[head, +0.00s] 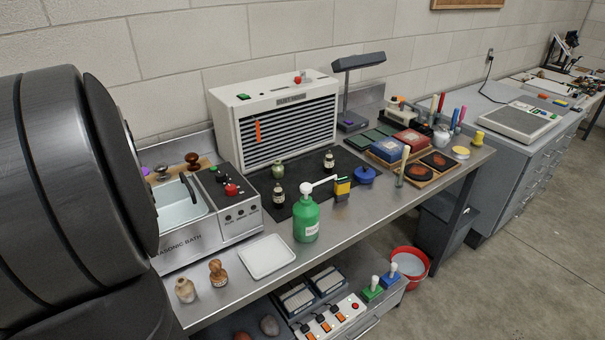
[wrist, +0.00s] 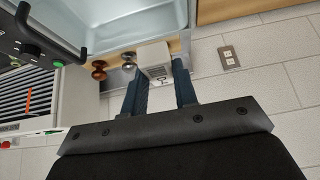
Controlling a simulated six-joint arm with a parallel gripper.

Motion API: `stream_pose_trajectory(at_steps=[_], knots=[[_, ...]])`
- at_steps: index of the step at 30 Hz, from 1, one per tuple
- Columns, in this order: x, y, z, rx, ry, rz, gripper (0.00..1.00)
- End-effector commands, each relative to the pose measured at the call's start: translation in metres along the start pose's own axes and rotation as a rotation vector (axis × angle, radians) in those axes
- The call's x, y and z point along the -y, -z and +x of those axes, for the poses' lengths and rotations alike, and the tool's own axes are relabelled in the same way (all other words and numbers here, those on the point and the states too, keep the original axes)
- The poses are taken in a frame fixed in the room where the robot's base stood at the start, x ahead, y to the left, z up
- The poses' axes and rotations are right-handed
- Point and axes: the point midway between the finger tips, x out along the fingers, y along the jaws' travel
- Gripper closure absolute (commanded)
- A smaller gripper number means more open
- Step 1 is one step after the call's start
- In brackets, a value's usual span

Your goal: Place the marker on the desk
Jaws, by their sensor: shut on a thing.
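My gripper (wrist: 158,78) shows in the wrist view, its two blue fingers shut on a small white block (wrist: 153,54) with a grey label and dark marks on its near face. I cannot tell from its shape whether this is the marker. It is held near the wall behind the ultrasonic bath (wrist: 125,20). In the head view my dark arm fills the left, and the gripper and block are hidden. The steel bench (head: 350,222) runs across the middle. Several coloured pens or markers (head: 437,103) stand upright farther right.
The ultrasonic bath (head: 240,213) is beside my arm. A grey cabinet (head: 520,165) with a scale (head: 520,120) stands right. Bare steel lies along the front edge.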

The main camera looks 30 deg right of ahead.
Motion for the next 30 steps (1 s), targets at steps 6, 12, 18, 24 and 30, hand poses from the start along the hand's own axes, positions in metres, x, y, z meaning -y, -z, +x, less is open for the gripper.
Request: stream_pose_trajectory(at_steps=[6, 12, 18, 24, 30], knots=[[-0.03, 0.019, -0.003, 0.001, -0.029, 0.045, 0.96], [-0.083, 0.038, 0.005, 0.001, -0.078, 0.121, 0.96], [-0.174, 0.058, 0.013, 0.001, -0.155, 0.242, 0.96], [-0.284, 0.062, 0.015, 0.001, -0.241, 0.376, 0.96], [-0.389, 0.046, 0.009, 0.0, -0.321, 0.5, 0.96]])
